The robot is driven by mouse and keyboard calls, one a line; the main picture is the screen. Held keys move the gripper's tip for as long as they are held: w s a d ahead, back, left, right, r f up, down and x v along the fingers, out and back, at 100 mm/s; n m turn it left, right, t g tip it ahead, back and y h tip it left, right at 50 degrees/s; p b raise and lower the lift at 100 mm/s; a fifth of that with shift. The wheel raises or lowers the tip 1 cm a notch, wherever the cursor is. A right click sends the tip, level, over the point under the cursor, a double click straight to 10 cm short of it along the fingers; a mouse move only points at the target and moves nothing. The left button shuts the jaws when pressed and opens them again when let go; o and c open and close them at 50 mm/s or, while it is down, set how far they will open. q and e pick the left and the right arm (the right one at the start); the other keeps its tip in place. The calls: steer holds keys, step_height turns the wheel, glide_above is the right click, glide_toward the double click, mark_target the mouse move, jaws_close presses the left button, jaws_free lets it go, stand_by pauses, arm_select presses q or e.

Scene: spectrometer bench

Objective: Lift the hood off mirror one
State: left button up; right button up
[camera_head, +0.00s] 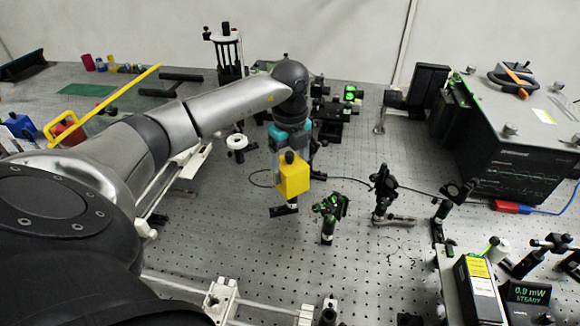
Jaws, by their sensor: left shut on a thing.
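The yellow box-shaped hood (295,180) with a black knob on top is near the middle of the bench. My left gripper (290,155), with teal fingers, comes down from above and is shut on the hood's knob. A black foot (284,210) shows just below the hood. Mirror one itself is hidden, and I cannot tell whether the hood rests around it or is raised. My right gripper is not in view.
Several optic mounts stand close by on the right, including a green-lit mount (329,215) and a black mount (383,190). A white ring-topped post (237,145) is at left. A large black instrument (515,130) fills the right.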

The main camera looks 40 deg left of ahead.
mark_target(289, 153)
arm_select(q)
steer(key=shift+c, duration=0.5)
steer(key=shift+a+r+p, duration=0.1)
steer(key=shift+r+p, duration=1.7)
steer(key=shift+r, duration=0.25)
steer(key=shift+r, duration=0.1)
steer(key=shift+r+p, duration=1.7)
steer(key=shift+r, duration=0.2)
steer(key=shift+a+r, duration=0.1)
steer(key=shift+r, duration=0.05)
steer(key=shift+r+p, duration=0.15)
steer(key=shift+p, duration=0.2)
